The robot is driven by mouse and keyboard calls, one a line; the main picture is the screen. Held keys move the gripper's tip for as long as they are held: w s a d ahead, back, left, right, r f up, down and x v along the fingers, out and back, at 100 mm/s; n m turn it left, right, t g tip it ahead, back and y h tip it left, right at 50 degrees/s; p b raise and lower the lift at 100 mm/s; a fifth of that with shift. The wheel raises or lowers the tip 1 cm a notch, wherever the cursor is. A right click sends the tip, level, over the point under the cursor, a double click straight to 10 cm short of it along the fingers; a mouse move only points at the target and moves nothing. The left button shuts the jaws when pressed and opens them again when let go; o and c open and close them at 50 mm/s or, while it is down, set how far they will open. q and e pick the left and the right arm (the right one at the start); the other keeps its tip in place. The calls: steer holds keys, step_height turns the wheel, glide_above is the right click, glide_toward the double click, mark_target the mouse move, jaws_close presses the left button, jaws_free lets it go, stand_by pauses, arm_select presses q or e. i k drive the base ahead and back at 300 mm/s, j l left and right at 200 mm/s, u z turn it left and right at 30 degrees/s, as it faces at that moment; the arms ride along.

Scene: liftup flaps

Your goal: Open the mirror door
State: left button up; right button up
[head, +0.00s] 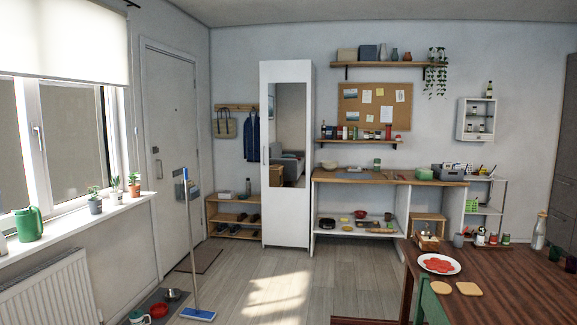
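A tall white cabinet stands against the back wall in the head view. Its front is the mirror door (287,135), a white frame around a narrow upright mirror that reflects a grey sofa. A thin vertical handle (264,155) shows near the door's left edge. The door looks shut, flush with the cabinet. Neither of my grippers is in view.
Clear wooden floor (250,270) lies before the cabinet. A blue mop (187,240) stands at left, near pet bowls. A shoe rack (232,215) adjoins the cabinet's left; a workbench (390,178) adjoins its right. A dark wooden table (500,280) fills the lower right.

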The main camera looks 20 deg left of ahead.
mark_target(286, 85)
steer(key=i+j+u, duration=0.2)
steer(key=i+u, duration=0.2)
steer(key=i, duration=0.2)
steer(key=i+u, duration=0.3)
steer(key=i, duration=4.8)
steer(key=j, duration=0.1)
